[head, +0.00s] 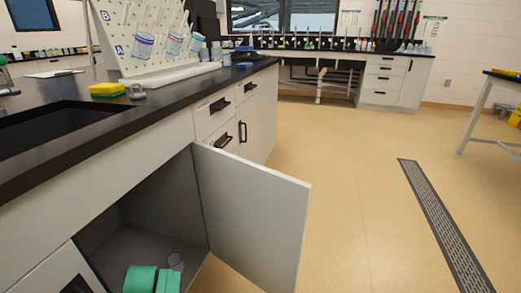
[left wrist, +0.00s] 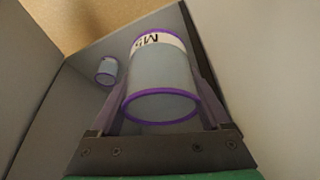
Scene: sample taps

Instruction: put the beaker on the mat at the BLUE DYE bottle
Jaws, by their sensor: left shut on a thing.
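My left gripper (left wrist: 162,72) is shut on a clear beaker (left wrist: 160,88) with purple rims and a white label starting with "M", seen large in the left wrist view. A second, smaller-looking beaker (left wrist: 106,70) with a purple rim stands farther off in that view. In the head view, green parts of my left arm show low in the open cabinet (head: 140,240). My right gripper is out of view. I cannot make out the mat or the BLUE DYE bottle.
The cabinet door (head: 255,215) stands open to the right. Above is the black counter (head: 170,100) with a sink (head: 60,125), a yellow sponge (head: 107,89) and a pegboard (head: 125,40) holding several vessels. Open floor (head: 350,190) lies right of the door.

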